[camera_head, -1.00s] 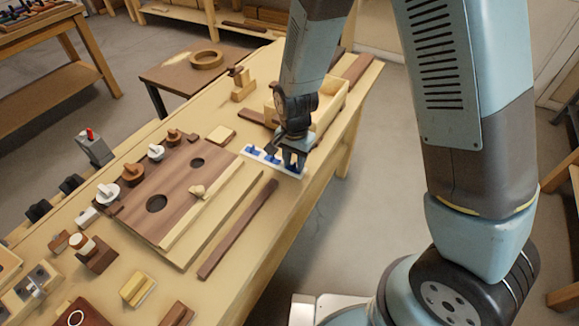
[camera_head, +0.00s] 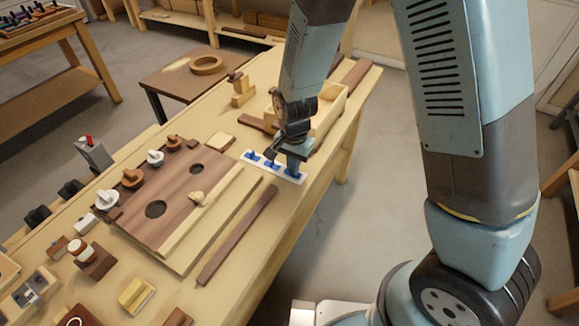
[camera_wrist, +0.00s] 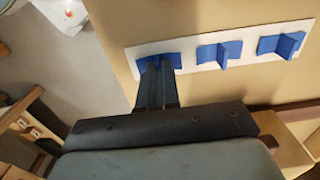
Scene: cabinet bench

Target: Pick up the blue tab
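A white strip (camera_head: 258,161) lies on the bench and carries three blue tabs in a row. It also shows in the wrist view (camera_wrist: 188,51). My gripper (camera_head: 294,163) is lowered over the tab at the strip's right end. In the wrist view this blue tab (camera_wrist: 173,60) is at the left, and my gripper's fingers (camera_wrist: 157,72) are close together on it, partly hiding it. The middle tab (camera_wrist: 219,53) and the far tab (camera_wrist: 282,45) stand clear of the fingers. The held tab is still at the strip.
A light wooden box (camera_head: 328,112) stands just behind my gripper. The bench edge is close on the right.

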